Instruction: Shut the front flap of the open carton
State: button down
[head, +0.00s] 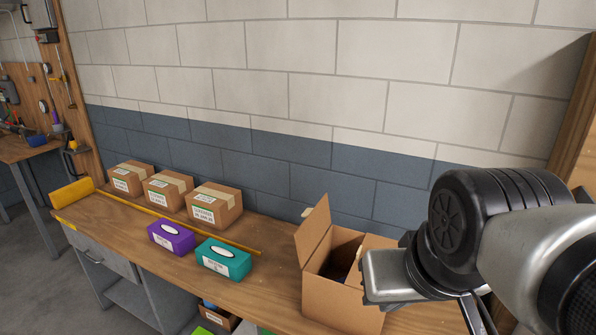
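The open carton (341,297) stands on the wooden workbench, right of centre near the bench's front edge. Its left flap (313,229) stands up, tilted outward. Another flap (355,268) shows at the right side of the opening, partly behind my arm. The inside looks dark, and I cannot make out contents. I cannot pick out the front flap for certain. My arm comes in from the right, and its grey and black links cover the carton's right side. My gripper's fingers are not visible in this view.
Three taped boxes (214,205) stand along the wall at the left. In front of them lie a yellow strip (165,215), a purple tissue box (171,238) and a teal tissue box (223,259). Bare bench (270,287) separates the teal box and carton.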

aim_at(308, 236)
jog(key=j+z, duration=0.2)
jog(key=z, duration=0.15)
jog(key=i+j+z, duration=0.1)
jog(key=j+z, duration=0.35)
jog(key=z, duration=0.25)
jog(key=j+z, duration=0.15)
jog(key=j, duration=0.4)
jog(key=k+j+z, duration=0.2)
jog(key=j, duration=0.35)
jog(key=k+j, duration=0.1)
jog(key=j, duration=0.85)
